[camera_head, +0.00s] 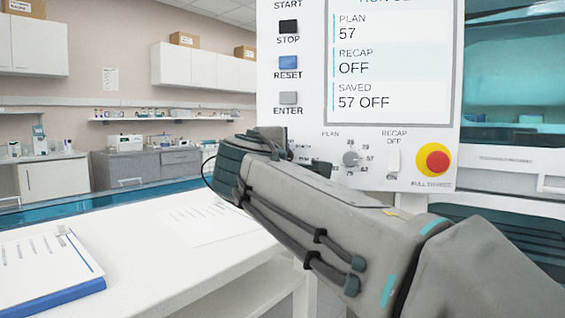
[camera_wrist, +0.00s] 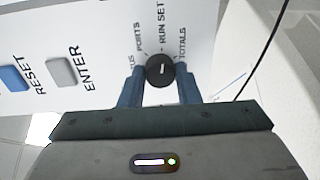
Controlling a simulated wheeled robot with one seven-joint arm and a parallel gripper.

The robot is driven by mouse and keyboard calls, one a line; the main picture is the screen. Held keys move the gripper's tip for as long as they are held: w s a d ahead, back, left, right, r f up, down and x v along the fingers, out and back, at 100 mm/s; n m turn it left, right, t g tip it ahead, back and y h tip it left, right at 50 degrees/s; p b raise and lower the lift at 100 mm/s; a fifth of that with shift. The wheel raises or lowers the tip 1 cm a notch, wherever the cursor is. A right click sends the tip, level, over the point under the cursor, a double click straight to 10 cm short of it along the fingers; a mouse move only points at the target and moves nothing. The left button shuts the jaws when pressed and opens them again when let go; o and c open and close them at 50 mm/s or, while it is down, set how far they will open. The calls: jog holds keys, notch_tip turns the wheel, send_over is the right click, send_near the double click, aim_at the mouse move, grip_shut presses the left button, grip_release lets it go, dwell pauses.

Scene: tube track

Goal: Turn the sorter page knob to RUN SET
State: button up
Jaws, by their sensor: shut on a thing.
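The sorter page knob (camera_wrist: 160,71) is round and black with a short white pointer line. It sits on the white panel among the labels PORTS, RUN SET and TOTALS and one partly hidden label ending in TUS. The pointer line lies nearly upright in the wrist view, roughly in line with RUN SET. My gripper (camera_wrist: 161,75) is shut on the knob, one blue finger on each side. In the head view my arm covers the knob. The sorter screen (camera_head: 388,62) shows a cut-off title, then PLAN 57, RECAP OFF and SAVED 57 OFF.
The panel also carries the STOP, RESET (camera_head: 288,62) and ENTER (camera_head: 288,98) buttons, a grey PLAN knob (camera_head: 351,158), a RECAP switch (camera_head: 393,160) and a red stop button (camera_head: 434,160). A white table (camera_head: 190,262) with papers stands at the left. Counters line the back wall.

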dwell(0.3)
jog(key=o, duration=1)
jog(key=shift+c, duration=0.2)
jog(key=shift+s, duration=0.1)
jog(key=p+v, duration=0.1)
jog(key=v, duration=1.2)
jog(key=shift+s+a, duration=0.15)
jog(key=shift+s, duration=0.1)
